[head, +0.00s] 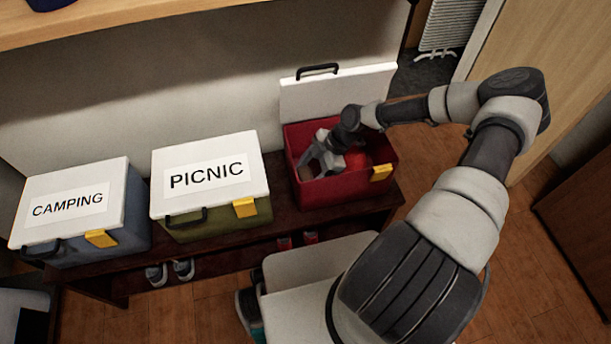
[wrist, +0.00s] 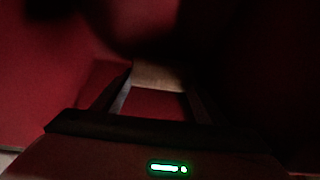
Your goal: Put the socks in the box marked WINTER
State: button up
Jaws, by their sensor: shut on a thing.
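An open red box (head: 343,190) stands at the right end of the dark bench. Its white lid (head: 337,92) is raised behind it, and no label shows on the side facing me. My gripper (head: 316,168) reaches down inside this box, at its left part. In the wrist view my gripper (wrist: 159,80) is shut on a small tan thing (wrist: 158,76) between the fingertips. It could be the socks, but the view is too dark to be sure. A rounded red-orange thing (head: 356,159) shows inside the box, right of my gripper.
Left of the red box stand two closed boxes with white lids, PICNIC (head: 209,176) and CAMPING (head: 76,202). Shoes (head: 170,272) are on the shelf below. A wooden shelf (head: 150,20) runs above the back wall.

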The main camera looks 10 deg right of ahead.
jog(key=o, duration=1)
jog(key=shift+o, duration=0.2)
jog(key=shift+r+p, duration=0.35)
jog(key=shift+p, duration=0.05)
jog(key=p+v, duration=0.3)
jog(key=v, duration=0.9)
jog(key=shift+r, duration=0.25)
